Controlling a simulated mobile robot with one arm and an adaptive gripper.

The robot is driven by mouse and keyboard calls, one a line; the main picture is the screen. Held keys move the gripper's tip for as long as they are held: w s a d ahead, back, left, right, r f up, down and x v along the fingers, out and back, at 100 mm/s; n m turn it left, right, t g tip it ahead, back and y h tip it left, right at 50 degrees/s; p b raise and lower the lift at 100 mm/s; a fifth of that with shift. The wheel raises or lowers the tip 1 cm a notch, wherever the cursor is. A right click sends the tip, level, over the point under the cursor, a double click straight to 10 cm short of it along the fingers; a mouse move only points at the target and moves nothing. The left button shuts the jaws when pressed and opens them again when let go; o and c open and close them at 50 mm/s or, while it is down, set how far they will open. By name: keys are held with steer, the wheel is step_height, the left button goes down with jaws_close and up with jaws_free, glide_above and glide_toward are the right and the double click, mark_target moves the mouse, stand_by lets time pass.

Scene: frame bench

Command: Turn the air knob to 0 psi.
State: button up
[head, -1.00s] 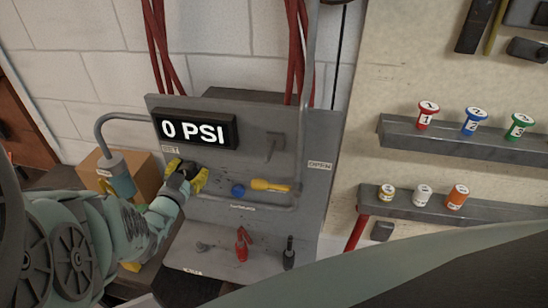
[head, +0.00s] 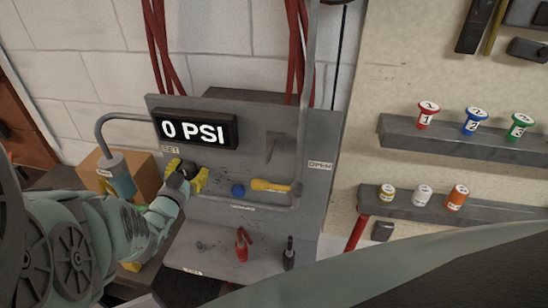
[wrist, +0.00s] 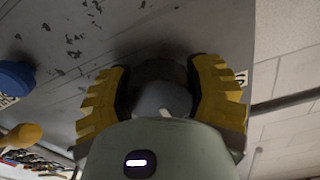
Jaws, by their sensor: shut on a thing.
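The display (head: 193,131) on the grey panel (head: 225,168) reads "0 PSI" in the head view. My gripper (head: 188,175) is at the panel just below the "SET" label (head: 170,149). In the wrist view, the yellow fingers of my gripper (wrist: 162,95) stand on both sides of a dark, round knob (wrist: 160,72) and are closed on it. The knob is mostly hidden by my gripper in the head view. Its pointer or marking cannot be made out clearly.
A blue knob (head: 238,190) and a yellow-handled valve (head: 270,186) sit right of my gripper. A red tool (head: 242,245) and a black one (head: 289,253) are lower down. Shelves with coloured spools (head: 475,121) are at the right.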

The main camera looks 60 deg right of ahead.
steer(key=shift+f, duration=0.15)
steer(key=o, duration=1.2)
steer(key=shift+a, duration=0.15)
steer(key=shift+s+a, duration=0.15)
steer(key=shift+a, duration=0.25)
steer(key=shift+s+a, duration=0.25)
steer(key=shift+a, duration=0.35)
steer(key=v, duration=0.9)
steer(key=shift+s+a, duration=0.2)
steer(key=shift+s, duration=0.05)
